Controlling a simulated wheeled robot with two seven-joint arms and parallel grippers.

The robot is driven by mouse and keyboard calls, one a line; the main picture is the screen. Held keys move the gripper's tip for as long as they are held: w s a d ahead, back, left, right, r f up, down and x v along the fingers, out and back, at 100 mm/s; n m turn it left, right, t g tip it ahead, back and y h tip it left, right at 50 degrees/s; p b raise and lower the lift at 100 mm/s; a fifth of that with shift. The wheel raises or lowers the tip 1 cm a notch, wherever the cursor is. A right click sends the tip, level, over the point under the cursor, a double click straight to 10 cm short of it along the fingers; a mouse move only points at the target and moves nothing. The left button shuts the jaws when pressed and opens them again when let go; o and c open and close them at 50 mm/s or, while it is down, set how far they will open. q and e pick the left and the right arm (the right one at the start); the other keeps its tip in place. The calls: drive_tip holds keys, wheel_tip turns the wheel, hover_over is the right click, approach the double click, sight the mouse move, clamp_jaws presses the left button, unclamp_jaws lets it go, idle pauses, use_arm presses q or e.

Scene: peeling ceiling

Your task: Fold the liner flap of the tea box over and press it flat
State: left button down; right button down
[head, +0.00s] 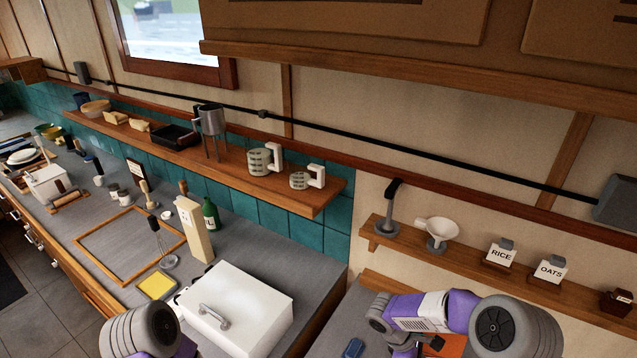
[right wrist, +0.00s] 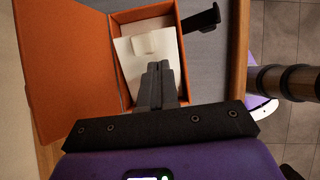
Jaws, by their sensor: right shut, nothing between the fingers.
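The tea box (right wrist: 181,62) is orange and stands open in the right wrist view, its wide lid (right wrist: 65,60) swung out to the left. A strip of orange also shows at the bottom of the head view (head: 452,344), mostly behind my right arm. A pale liner flap (right wrist: 130,60) lies inside the box, with a small raised cream piece (right wrist: 147,45) on it. My right gripper (right wrist: 158,68) is shut and empty, its fingertips over the flap's lower right part. Whether they touch it I cannot tell. My left gripper is out of view; only its arm shows.
A dark object (right wrist: 203,20) sticks out at the box's upper right side. A white lidded case (head: 245,318) stands on the counter left of my right arm. A small blue item (head: 353,348) lies near the box. Shelves with rice (head: 500,255) and oats (head: 550,270) containers run along the wall.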

drive_tip(key=shift+w, duration=0.1)
drive_tip(key=shift+a+b+x, duration=0.2)
drive_tip(key=shift+b+x, duration=0.7)
drive_tip(key=shift+x, duration=0.25)
drive_tip(key=shift+f, duration=0.1)
wheel_tip(320, 180, up, 7)
drive_tip(key=p, duration=0.5)
